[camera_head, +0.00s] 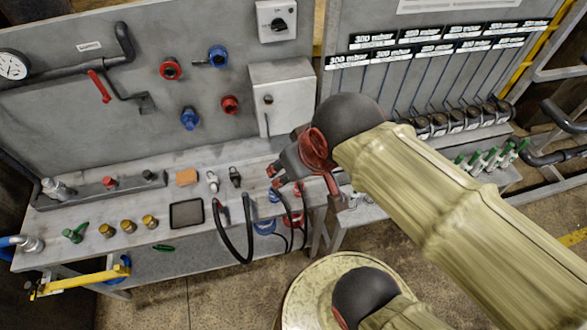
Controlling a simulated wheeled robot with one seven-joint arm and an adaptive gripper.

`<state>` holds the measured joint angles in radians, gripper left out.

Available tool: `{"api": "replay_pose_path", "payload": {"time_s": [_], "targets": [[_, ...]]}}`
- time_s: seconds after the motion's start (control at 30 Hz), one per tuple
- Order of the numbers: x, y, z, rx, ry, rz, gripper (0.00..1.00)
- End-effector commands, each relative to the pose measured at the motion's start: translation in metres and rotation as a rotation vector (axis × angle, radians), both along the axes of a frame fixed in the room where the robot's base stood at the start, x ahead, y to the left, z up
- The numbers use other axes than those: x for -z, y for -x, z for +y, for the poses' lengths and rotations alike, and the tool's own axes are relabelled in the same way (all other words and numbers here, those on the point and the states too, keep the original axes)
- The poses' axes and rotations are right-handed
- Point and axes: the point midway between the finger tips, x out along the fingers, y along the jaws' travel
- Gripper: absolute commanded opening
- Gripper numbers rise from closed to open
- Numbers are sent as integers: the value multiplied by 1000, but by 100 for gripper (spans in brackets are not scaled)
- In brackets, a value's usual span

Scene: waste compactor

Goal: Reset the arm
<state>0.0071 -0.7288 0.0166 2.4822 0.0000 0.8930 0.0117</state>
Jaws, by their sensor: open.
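My gripper (279,177) is dark grey and red, at the end of my arm, which reaches in from the lower right in a tan cover. It hangs over the right end of the grey workbench (80,245), in front of the panel and below the grey wall box. Its fingers look spread and hold nothing that I can see. My arm hides part of the bench's right end and the panel behind it.
On the bench lie a black tablet (187,214), an orange block (187,177), brass fittings (128,226) and a black hose (221,232) hanging over the front edge. A grey box (283,97) juts from the panel. Green-handled valves (490,160) stand at right.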

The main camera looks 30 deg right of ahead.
Motion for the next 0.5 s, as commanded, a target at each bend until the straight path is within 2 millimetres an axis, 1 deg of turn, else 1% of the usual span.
{"api": "replay_pose_path", "payload": {"time_s": [0.1,0.37,0.5], "targets": [[-2,8,2,-18,6,-13,46],[-2,8,2,-18,6,-13,46],[4,7,2,-18,6,-13,46]]}}
